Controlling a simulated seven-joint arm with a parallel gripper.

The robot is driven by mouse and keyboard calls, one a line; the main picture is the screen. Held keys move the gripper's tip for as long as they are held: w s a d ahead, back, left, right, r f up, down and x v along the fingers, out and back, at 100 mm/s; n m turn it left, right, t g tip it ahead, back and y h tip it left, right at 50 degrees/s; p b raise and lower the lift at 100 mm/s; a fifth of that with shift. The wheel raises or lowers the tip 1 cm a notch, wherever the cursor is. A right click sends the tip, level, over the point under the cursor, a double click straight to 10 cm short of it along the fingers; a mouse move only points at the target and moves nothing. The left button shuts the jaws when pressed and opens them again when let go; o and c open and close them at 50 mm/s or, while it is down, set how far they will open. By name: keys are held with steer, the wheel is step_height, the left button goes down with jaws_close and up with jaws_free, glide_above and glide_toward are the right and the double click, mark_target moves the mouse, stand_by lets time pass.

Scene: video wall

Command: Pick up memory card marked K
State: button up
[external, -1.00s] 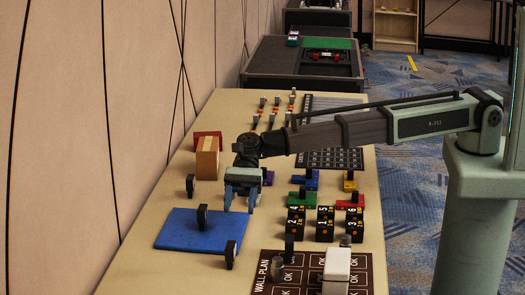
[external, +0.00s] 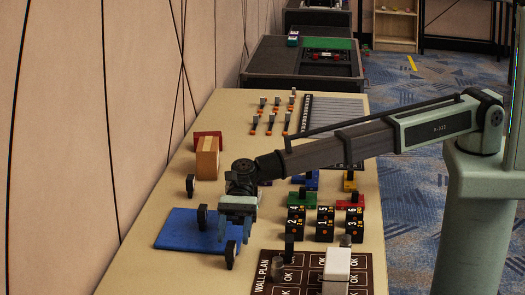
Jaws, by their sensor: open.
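I cannot make out a memory card marked K; the letters on the small pieces are too small to read. Black blocks with numbers (external: 325,224) stand in a row on the table, right of my gripper. My gripper (external: 234,238) is open and points down over the right edge of the blue mat (external: 180,231). Nothing shows between its fingers. A black upright piece (external: 202,217) stands on the mat left of the gripper. Another black upright piece (external: 231,255) stands just in front of and below the fingers; I cannot tell whether they touch.
A cardboard box (external: 207,160) and a small black upright piece (external: 190,185) stand behind the mat. Green (external: 302,200) and red (external: 350,202) blocks are behind the numbered ones. The WALL PLAN board (external: 300,258) lies at the front right. Small orange-based pieces (external: 270,122) stand farther back.

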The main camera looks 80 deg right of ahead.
mark_target(231, 243)
steer(key=x, duration=0.4)
steer(key=shift+w, duration=0.15)
steer(key=shift+c, duration=0.3)
jaws_close()
